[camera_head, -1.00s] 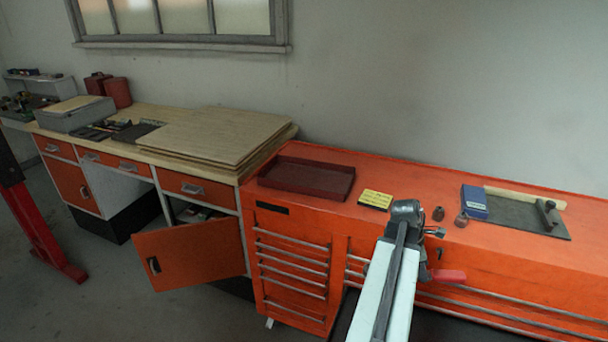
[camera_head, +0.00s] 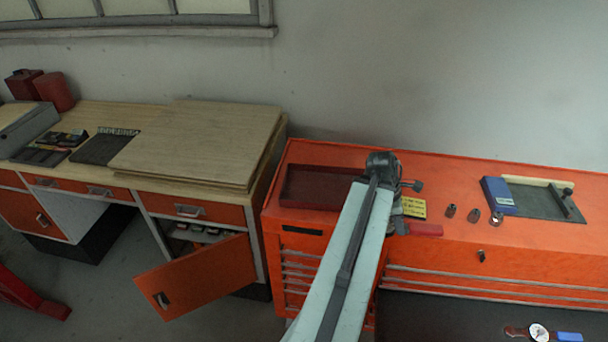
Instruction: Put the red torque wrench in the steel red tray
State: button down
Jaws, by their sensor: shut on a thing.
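The red torque wrench shows as a red handle (camera_head: 425,229), sticking out to the right of my arm's end. A dark knob-like piece at the upper right of the arm's end may be its other end. My gripper (camera_head: 401,207) is shut on the wrench; the arm's end hides most of the fingers and the wrench's middle. The dark red steel tray (camera_head: 308,190) sits on the orange cabinet's top, left of my gripper. My arm's end covers the tray's right edge. The tray's visible floor looks empty.
A yellow card (camera_head: 415,208) lies right behind my gripper. Several small sockets (camera_head: 473,215), a blue box (camera_head: 497,196) and a dark tray (camera_head: 545,202) are farther right on the orange cabinet (camera_head: 440,262). A wooden bench with stacked boards (camera_head: 195,145) and an open orange door (camera_head: 200,272) stand left.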

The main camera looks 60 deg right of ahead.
aim_at(332, 182)
jog(key=z, duration=0.2)
jog(key=i, duration=0.9)
jog(key=z, duration=0.4)
